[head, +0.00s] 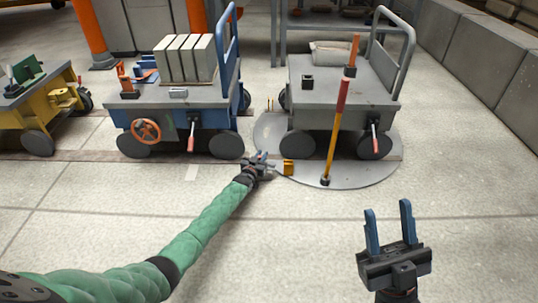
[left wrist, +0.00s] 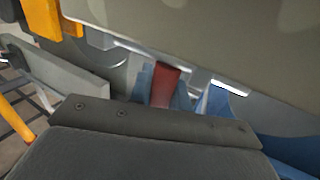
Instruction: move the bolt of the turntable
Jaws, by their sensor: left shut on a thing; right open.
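The turntable (head: 352,182) is a flat grey disc in the floor, under a grey cart. A yellow block (head: 288,167) sits at its left edge; a yellow piece also shows at the upper left of the left wrist view (left wrist: 71,24). My left gripper (head: 266,160) is low at that edge, beside the block. In the left wrist view its blue fingers are shut on a red handle (left wrist: 165,86), which looks like the bolt's. The rest of the bolt is hidden. My right gripper (head: 390,228) is open and empty, over bare floor at lower right.
The grey cart (head: 335,85) stands on the disc. A long yellow lever with a red grip (head: 334,135) stands upright in front of it. A blue cart (head: 185,112) with pale blocks and a yellow cart (head: 40,100) stand to the left. The front floor is clear.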

